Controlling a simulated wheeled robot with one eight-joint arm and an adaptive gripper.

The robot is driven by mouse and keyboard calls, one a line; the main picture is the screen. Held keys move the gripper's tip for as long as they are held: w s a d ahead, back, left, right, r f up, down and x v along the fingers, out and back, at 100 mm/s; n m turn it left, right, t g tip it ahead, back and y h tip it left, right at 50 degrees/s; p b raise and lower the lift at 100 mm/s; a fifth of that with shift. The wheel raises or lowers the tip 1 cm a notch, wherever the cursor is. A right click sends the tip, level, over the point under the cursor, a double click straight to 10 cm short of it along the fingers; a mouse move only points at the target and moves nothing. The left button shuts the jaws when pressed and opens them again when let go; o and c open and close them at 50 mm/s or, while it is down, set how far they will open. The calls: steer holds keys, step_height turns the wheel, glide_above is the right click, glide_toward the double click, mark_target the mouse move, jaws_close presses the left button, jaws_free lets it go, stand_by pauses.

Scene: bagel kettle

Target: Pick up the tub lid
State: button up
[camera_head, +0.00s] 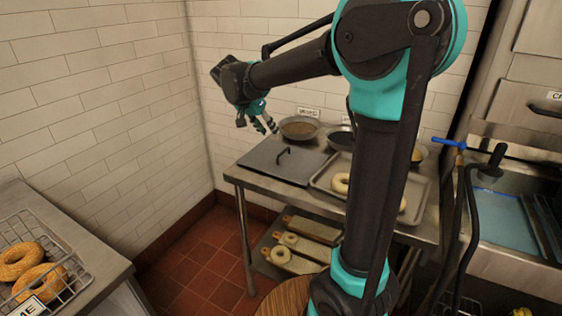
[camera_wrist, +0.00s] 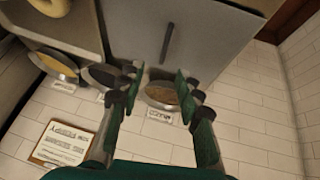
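The tub lid (camera_head: 272,164) is a flat grey sheet with a dark bar handle (camera_head: 283,156). It lies at the left end of the steel table in the head view. In the wrist view the lid (camera_wrist: 205,35) shows at the top, with its handle (camera_wrist: 167,42) upright in the picture, ahead of the fingertips. My gripper (camera_head: 257,125) hangs above the lid, toward its back edge, apart from it. In the wrist view my gripper (camera_wrist: 157,88) has its fingers spread with nothing held between them. Whatever lies under the lid is hidden.
Seasoning bowls (camera_head: 299,128) with label cards stand behind the lid along the wall. A tray (camera_head: 327,183) with bagels sits right of the lid. Bagel boards (camera_head: 310,229) lie on the lower shelf. A bagel basket (camera_head: 72,270) stands at left. A blue-handled tap (camera_head: 452,143) is at right.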

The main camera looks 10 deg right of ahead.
glide_toward(289, 158)
steer(key=shift+x, duration=2.35)
steer(key=shift+c, duration=0.4)
jaws_close()
